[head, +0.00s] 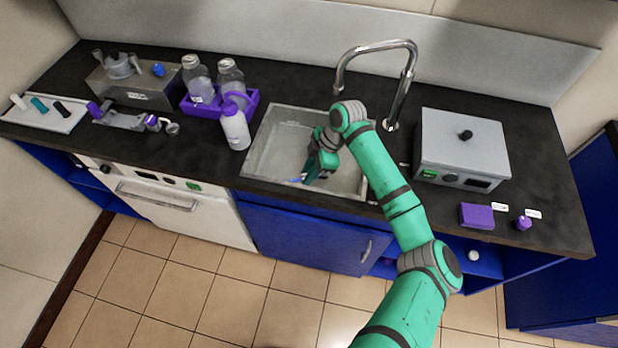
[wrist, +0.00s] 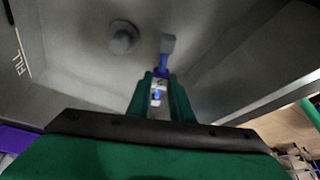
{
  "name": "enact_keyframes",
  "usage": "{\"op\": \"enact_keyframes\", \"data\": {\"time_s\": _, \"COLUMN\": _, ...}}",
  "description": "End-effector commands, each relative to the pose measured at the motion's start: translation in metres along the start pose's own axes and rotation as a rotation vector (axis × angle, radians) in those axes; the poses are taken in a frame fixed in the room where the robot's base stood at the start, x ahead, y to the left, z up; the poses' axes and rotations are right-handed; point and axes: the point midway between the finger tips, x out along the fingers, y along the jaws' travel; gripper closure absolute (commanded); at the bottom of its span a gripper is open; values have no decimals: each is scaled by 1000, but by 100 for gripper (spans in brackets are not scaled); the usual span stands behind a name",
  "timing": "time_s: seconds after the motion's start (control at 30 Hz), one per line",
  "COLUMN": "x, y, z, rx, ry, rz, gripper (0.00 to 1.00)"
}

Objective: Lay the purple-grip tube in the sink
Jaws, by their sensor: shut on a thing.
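My gripper (wrist: 160,88) is down inside the sink (head: 262,165), near its front wall, and is shut on the purple-grip tube (wrist: 160,75). In the wrist view the tube's purple part is between the fingertips. A blue-grey end of it sticks out past them, over the sink floor. In the head view only a small bluish bit shows by my gripper (head: 303,178); the rest is hidden. I cannot tell whether the tube touches the sink floor. The round drain (wrist: 124,38) lies to the left of the tube in the wrist view.
The tap (head: 402,85) arches behind the sink. A white bottle (head: 235,128) and a purple caddy (head: 208,108) with bottles stand left of it. A grey lidded box (head: 462,150) and a purple block (head: 477,215) are on the right. A tray (head: 50,118) is far left.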

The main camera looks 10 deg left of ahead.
Motion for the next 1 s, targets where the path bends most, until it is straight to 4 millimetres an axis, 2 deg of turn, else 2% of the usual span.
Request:
{"op": "enact_keyframes", "data": {"time_s": 0.23, "x": 16, "y": 0, "z": 8, "rx": 3, "ry": 0, "rz": 1, "gripper": 100}}
{"op": "enact_keyframes", "data": {"time_s": 0.43, "x": 39, "y": 0, "z": 18, "rx": 4, "ry": 0, "rz": 2, "gripper": 100}}
{"op": "enact_keyframes", "data": {"time_s": 0.8, "x": 43, "y": 0, "z": 20, "rx": 3, "ry": 0, "rz": 2, "gripper": 100}}
{"op": "enact_keyframes", "data": {"time_s": 0.83, "x": 44, "y": 0, "z": 20, "rx": 2, "ry": 0, "rz": 2, "gripper": 78}}
{"op": "enact_keyframes", "data": {"time_s": 0.9, "x": 43, "y": 0, "z": 20, "rx": 2, "ry": 0, "rz": 2, "gripper": 62}}
{"op": "enact_keyframes", "data": {"time_s": 1.0, "x": 43, "y": 0, "z": 20, "rx": 2, "ry": 0, "rz": 2, "gripper": 62}}
